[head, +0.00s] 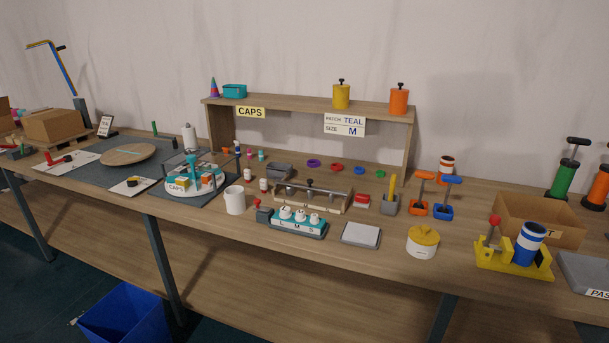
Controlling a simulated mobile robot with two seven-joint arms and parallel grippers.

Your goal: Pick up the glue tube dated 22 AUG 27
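Several small upright tubes or bottles stand on the bench left of centre. Two are white with reddish tops, a left one (248,176) and a right one (264,185). Behind them stand a pink-topped one (250,154) and a teal one (261,156). They are too small for me to read any date, so I cannot tell which, if any, is the glue tube dated 22 AUG 27. Neither of my grippers is in view.
A white mug (235,200), a grey bin (279,171) and a wooden rack (313,197) stand close around the small tubes. A wooden shelf (300,103) rises behind. The bench's front strip (300,250) is clear.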

